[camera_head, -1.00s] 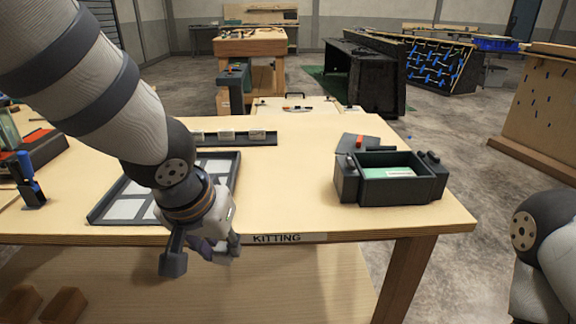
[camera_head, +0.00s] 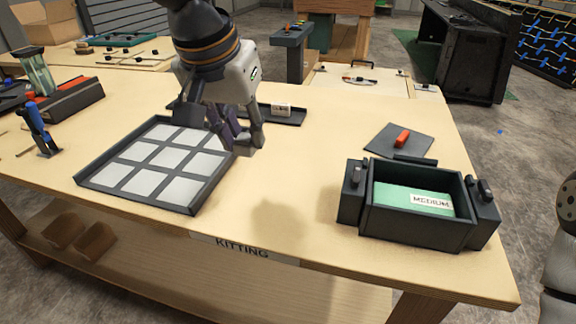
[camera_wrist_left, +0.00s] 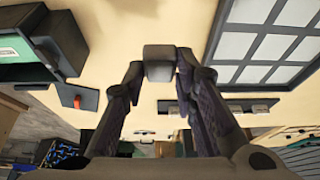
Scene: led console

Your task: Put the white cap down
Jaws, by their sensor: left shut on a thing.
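My left gripper (camera_head: 240,142) is shut on a small block-shaped cap (camera_head: 245,149), which looks pale grey in the shade. It holds the cap above the kitting table, near the right edge of the grid tray (camera_head: 192,210). In the left wrist view the cap (camera_wrist_left: 159,63) sits between the two fingertips, its grey face towards the camera. Contact of the cap with anything below cannot be seen. The tray has a dark rim and several white square cells, all of which look empty. My right gripper is out of view.
A dark box (camera_head: 415,235) with a green insert marked MEDIUM stands at the right. Behind it lies a dark plate (camera_head: 385,138) with a red handle. A narrow dark rack (camera_head: 292,118) lies behind my gripper. The table front between tray and box is clear.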

